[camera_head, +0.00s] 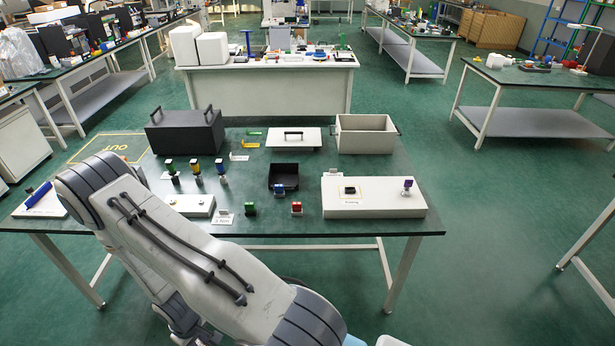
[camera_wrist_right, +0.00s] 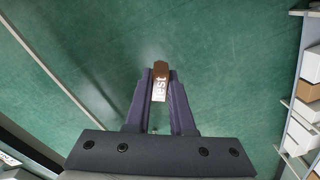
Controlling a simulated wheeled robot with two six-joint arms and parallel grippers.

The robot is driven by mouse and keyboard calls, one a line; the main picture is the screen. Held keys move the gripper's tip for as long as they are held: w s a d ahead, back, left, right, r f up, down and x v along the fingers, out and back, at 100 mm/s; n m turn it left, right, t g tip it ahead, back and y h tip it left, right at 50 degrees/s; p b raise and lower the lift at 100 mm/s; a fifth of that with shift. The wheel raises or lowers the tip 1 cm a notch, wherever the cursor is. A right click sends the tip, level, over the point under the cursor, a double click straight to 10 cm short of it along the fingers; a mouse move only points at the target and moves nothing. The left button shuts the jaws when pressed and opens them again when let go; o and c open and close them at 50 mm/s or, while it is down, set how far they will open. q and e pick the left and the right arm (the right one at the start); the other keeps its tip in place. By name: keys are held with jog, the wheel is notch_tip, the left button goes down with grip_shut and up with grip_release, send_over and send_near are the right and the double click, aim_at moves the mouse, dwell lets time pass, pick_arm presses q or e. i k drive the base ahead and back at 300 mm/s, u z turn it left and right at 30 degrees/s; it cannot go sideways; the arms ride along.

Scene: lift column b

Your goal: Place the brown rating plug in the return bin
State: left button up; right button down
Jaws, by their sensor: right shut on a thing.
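The brown rating plug (camera_wrist_right: 161,69) shows in the right wrist view, with a white lettered label below its brown top. My right gripper (camera_wrist_right: 160,82) is shut on it, with the green floor behind. In the head view a small black open bin (camera_head: 284,170) stands mid-table and looks empty. A larger beige open box (camera_head: 366,141) stands at the table's back right. No readable label shows which one is the return bin. An arm link of mine crosses the lower left of the head view. My left gripper is not visible.
Several coloured plugs stand near the black bin. A yellow-outlined OUT area (camera_head: 110,148) lies at left.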

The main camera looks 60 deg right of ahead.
aim_at(284, 179)
jog(key=z, duration=1.05)
jog(key=i, duration=0.2)
